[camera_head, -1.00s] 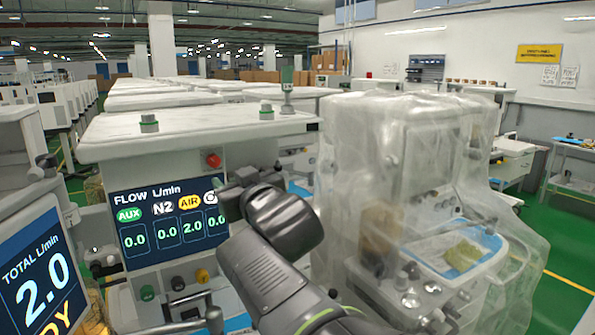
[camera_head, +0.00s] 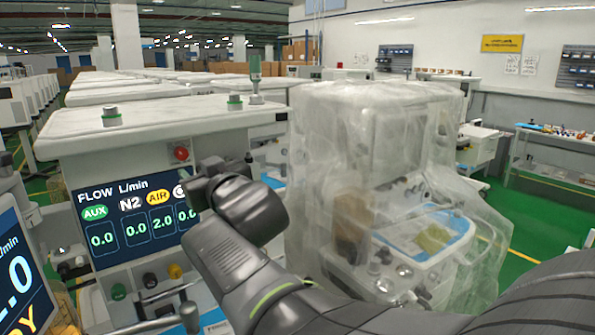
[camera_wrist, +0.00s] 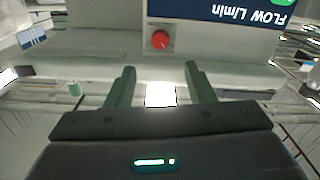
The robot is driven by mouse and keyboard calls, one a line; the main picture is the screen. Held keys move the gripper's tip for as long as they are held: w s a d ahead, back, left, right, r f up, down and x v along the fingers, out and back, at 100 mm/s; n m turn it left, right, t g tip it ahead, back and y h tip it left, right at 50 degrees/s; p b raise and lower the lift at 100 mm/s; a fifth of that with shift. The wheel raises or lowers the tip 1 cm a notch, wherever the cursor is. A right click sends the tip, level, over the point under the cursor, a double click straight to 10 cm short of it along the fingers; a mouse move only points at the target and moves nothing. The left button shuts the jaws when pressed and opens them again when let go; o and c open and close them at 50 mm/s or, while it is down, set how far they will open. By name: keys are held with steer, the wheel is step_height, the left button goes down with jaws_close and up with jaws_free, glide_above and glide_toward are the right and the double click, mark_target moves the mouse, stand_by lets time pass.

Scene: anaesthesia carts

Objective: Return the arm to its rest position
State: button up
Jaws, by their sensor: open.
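My gripper (camera_head: 200,172) is at the end of my dark arm in the head view, in front of the upper right part of the flow display (camera_head: 135,222). It sits just below and right of the red knob (camera_head: 181,153) in the picture. In the wrist view my gripper (camera_wrist: 160,80) shows two fingers spread apart, with nothing between them. The red knob (camera_wrist: 159,40) lies beyond the fingertips. The flow display (camera_wrist: 235,10) shows upside down at the top right. My arm reaches out from the lower right of the head view.
A plastic-covered machine (camera_head: 375,180) stands right of my arm. The cart's white top (camera_head: 160,118) carries green-banded fittings. A second display (camera_head: 15,265) is at the left edge. Open green floor (camera_head: 510,215) lies to the right.

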mark_target(183, 155)
steer(key=p+x, duration=0.1)
steer(key=x, duration=0.9)
steer(key=shift+w+a, duration=0.2)
steer(key=shift+a, duration=0.05)
steer(key=shift+s+d, duration=0.1)
